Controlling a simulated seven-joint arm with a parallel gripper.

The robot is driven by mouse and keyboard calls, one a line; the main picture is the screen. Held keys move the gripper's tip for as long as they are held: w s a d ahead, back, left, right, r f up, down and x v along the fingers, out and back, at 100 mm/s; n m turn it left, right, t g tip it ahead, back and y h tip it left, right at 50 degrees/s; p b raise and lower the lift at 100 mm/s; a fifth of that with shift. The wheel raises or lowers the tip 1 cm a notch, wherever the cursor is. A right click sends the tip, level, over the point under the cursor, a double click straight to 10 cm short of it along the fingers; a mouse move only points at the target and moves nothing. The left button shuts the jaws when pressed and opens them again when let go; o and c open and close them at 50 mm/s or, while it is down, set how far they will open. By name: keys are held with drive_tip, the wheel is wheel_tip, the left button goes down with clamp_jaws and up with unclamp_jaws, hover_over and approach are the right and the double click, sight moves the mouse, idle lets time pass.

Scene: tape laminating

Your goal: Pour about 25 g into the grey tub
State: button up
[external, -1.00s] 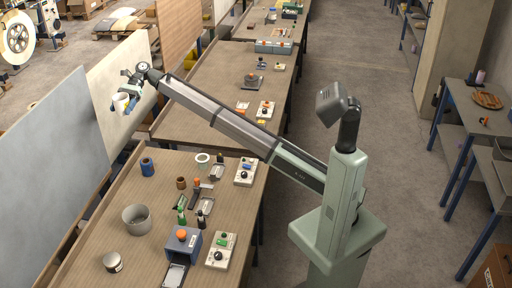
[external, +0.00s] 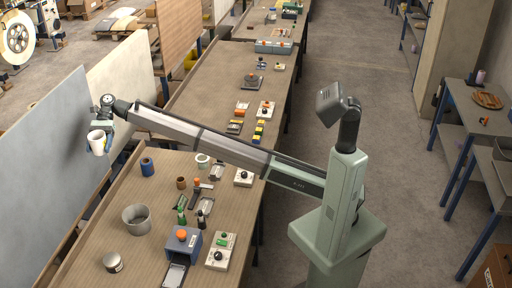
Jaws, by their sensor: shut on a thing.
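A grey tub (external: 136,220), round and open at the top, stands on the near workbench toward its left side. My gripper (external: 106,138) is shut on a white cup (external: 96,141) and holds it in the air beyond and to the left of the tub. The cup looks roughly upright, perhaps slightly tilted. Its contents cannot be made out.
A lidded jar (external: 112,262) stands in front of the tub. A blue roll (external: 147,167) and a brown roll (external: 181,183) stand behind it. A blue box with an orange knob (external: 182,238) and small bottles stand to its right. Upright panels (external: 45,160) line the bench's left side.

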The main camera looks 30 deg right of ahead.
wheel_tip(320, 180, down, 30)
drive_tip(key=shift+f, duration=0.25)
drive_tip(key=shift+r, duration=0.1)
drive_tip(key=shift+s+d+r+n+t, duration=0.15)
drive_tip(key=shift+s+r+n+t, duration=0.25)
drive_tip(key=shift+r, duration=0.3)
drive_tip(key=shift+s+d+r+n+t, duration=0.1)
drive_tip(key=shift+s+r+n+t, duration=0.15)
drive_tip(key=shift+r+t, duration=0.4)
drive_tip(key=shift+s+d+r+n+t, duration=0.15)
drive_tip(key=shift+s+r+n+t, duration=0.2)
drive_tip(key=shift+r, duration=0.45)
drive_tip(key=shift+s+d+r+n+t+y, duration=0.15)
drive_tip(key=shift+s+r+n+t+y, duration=0.2)
drive_tip(key=shift+n+t, duration=0.6)
drive_tip(key=shift+s+d+r+n+t+y, duration=0.1)
drive_tip(key=shift+s+r+n+t+y, duration=0.25)
drive_tip(key=shift+t, duration=0.95)
drive_tip(key=shift+s+d+r+n+t+y, duration=0.2)
drive_tip(key=shift+s+r+n+t, duration=0.3)
drive_tip(key=shift+n+t, duration=0.5)
drive_tip(key=shift+f+t+p, duration=0.15)
drive_tip(key=shift+t+p, duration=0.2)
drive_tip(key=shift+t, duration=0.2)
drive_tip(key=shift+s+d+r+n+t+y+p, duration=0.2)
drive_tip(key=shift+s+t+p, duration=0.1)
drive_tip(key=shift+s, duration=0.1)
drive_tip(key=shift+s+d+r+n+t+y+p, duration=0.1)
drive_tip(key=shift+s+r+n+t+y+p, duration=0.1)
drive_tip(key=shift+s+t, duration=0.15)
